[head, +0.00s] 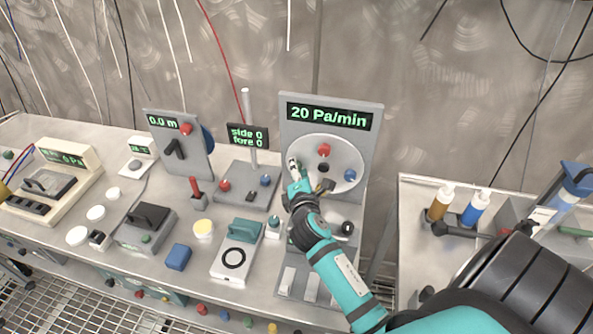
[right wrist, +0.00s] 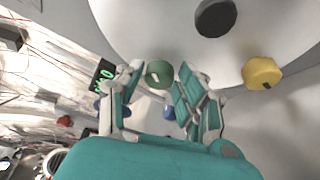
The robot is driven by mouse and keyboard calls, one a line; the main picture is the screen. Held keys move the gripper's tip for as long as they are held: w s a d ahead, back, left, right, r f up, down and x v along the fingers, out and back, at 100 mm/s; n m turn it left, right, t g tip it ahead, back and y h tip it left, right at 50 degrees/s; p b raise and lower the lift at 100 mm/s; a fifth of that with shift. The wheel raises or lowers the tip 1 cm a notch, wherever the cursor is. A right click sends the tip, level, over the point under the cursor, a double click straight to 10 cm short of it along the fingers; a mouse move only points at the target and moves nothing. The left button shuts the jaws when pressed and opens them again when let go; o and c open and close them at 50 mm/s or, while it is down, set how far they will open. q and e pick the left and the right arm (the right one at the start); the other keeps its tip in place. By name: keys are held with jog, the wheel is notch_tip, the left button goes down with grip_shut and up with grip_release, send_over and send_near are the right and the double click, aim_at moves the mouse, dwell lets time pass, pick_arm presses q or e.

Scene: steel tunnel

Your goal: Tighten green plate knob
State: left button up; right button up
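The green knob (right wrist: 158,73) shows in the right wrist view between the two fingertips of my right gripper (right wrist: 163,78). The fingers are apart on either side of it, with a narrow gap visible on each side; I cannot tell how far the knob lies in depth. In the head view my right gripper (head: 293,168) is at the left part of the round white plate (head: 305,145), and the green knob is not clearly visible there. The plate stands under a display (head: 328,115) reading "20 Pa/min". My left gripper is not in view.
The plate also bears a red knob (head: 324,150), a blue knob (head: 350,175) and a yellow knob (right wrist: 261,72). A dark knob (right wrist: 215,17) is near the green one. A pole with a "side 0 fore 0" display (head: 247,136) stands close left. Bottles (head: 475,207) stand right.

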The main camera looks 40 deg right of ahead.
jog(key=shift+o, duration=1.1)
jog(key=v, duration=1.2)
jog(key=shift+a, duration=0.1)
jog(key=shift+f, duration=0.1)
